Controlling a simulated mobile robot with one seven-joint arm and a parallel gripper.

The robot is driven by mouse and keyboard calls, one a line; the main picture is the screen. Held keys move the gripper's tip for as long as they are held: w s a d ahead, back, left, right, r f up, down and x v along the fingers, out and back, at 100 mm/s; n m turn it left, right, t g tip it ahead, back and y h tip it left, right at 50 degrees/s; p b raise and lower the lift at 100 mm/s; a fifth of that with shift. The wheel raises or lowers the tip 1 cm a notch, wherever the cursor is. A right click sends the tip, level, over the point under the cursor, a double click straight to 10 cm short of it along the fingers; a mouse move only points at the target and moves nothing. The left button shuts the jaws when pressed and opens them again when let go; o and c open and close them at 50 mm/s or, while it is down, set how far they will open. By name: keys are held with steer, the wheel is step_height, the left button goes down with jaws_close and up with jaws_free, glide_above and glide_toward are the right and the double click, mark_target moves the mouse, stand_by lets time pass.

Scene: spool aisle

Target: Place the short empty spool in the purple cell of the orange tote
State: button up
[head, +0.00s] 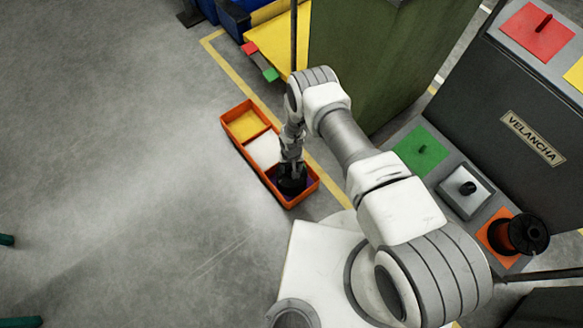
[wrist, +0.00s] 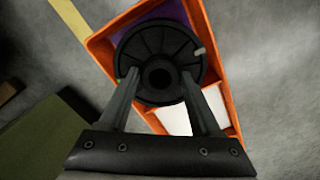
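A black spool (wrist: 158,45), with no wound material visible, is at the purple cell (wrist: 178,10) of the orange tote, its round flange facing the wrist camera. It covers most of that cell. In the head view the spool (head: 291,184) is at the tote's near end, partly hidden by my gripper (head: 290,172). My gripper points down at it. In the wrist view the fingers (wrist: 160,75) are spread, one on each side of the hub hole, with a clear gap to it. I cannot tell whether the spool rests on the cell floor. The orange tote (head: 240,146) stands on the floor.
The tote's white cell (head: 264,150) and yellow cell (head: 246,124) look empty. Another black spool (head: 523,234) stands on an orange pad at right, beside a grey pad with a black knob (head: 467,188) and a green pad (head: 419,152). A green panel (head: 365,60) rises behind.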

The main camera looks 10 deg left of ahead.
steer(key=shift+o, duration=1.3)
steer(key=shift+r, duration=0.1)
step_height(320, 180, up, 12)
steer(key=p, duration=0.5)
steer(key=shift+w+r, duration=0.15)
